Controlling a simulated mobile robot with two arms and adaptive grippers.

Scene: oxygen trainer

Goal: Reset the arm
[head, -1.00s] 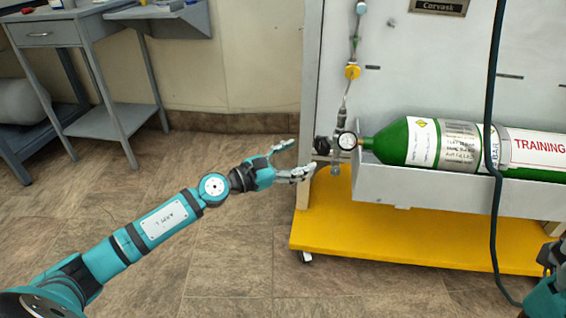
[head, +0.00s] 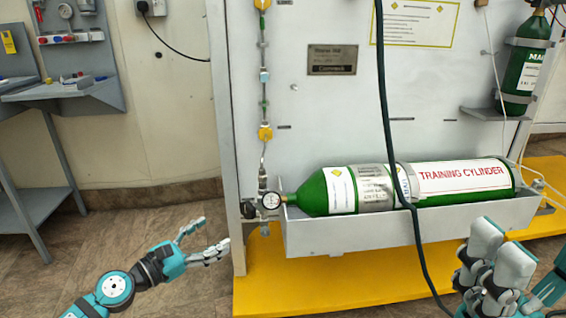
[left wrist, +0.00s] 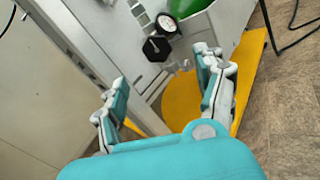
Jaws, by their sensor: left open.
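My left gripper (head: 205,240) is open and empty, low and to the left of the trainer panel in the head view. Its two fingers also show apart in the left wrist view (left wrist: 165,85). A black knob (left wrist: 157,48) and a round gauge (left wrist: 166,24) lie beyond the fingertips there, apart from them. In the head view the gauge (head: 271,200) sits at the neck of the green training cylinder (head: 325,190), which lies in a grey tray (head: 350,238). My right gripper (head: 495,262) is at the lower right; its fingers overlap, so its opening is unclear.
A dark hose (head: 388,110) hangs in front of the panel and cylinder. A yellow base (head: 290,290) juts out at floor level. A grey bench (head: 40,95) stands at the left. A second green cylinder (head: 520,75) stands at the right. The floor left of the panel is clear.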

